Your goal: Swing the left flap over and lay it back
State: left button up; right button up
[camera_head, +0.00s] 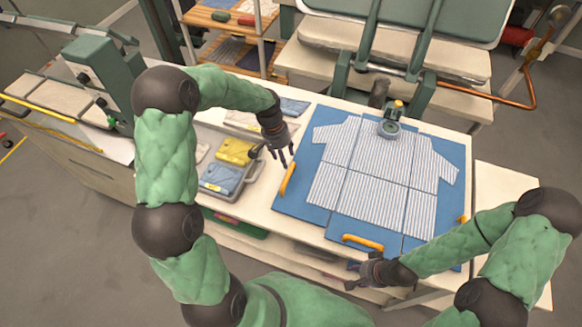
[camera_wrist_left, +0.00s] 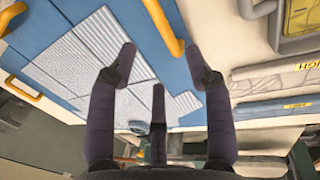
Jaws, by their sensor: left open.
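A blue folding board lies flat on the white table with a striped shirt (camera_head: 372,175) spread on it. Its left flap (camera_head: 292,204) is flat, with the shirt's left edge over it and a yellow-orange handle (camera_head: 287,180) on its outer edge. That handle also shows in the left wrist view (camera_wrist_left: 163,28). My left gripper (camera_head: 277,158) is open and empty, above the table just beyond the handle's upper end. In the left wrist view its fingers (camera_wrist_left: 162,58) are spread and apart from the handle. My right gripper (camera_head: 355,276) is open and empty by the front edge, near the front flap's handle (camera_head: 363,242).
A grey tray (camera_head: 233,196) with folded yellow and blue garments lies left of the board. More folded items (camera_head: 294,107) lie behind my left gripper. A green press (camera_head: 428,35) stands behind the table.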

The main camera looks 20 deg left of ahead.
aim_at(289, 176)
pick_arm(q)
jog(key=f, duration=0.3)
jog(key=d+f, duration=0.1)
jog(key=f, duration=0.5)
jog(key=shift+s+d+f, duration=0.1)
jog(key=shift+d+f, duration=0.15)
jog(key=shift+d, duration=0.15)
jog(key=shift+c, duration=0.3)
grip_shut()
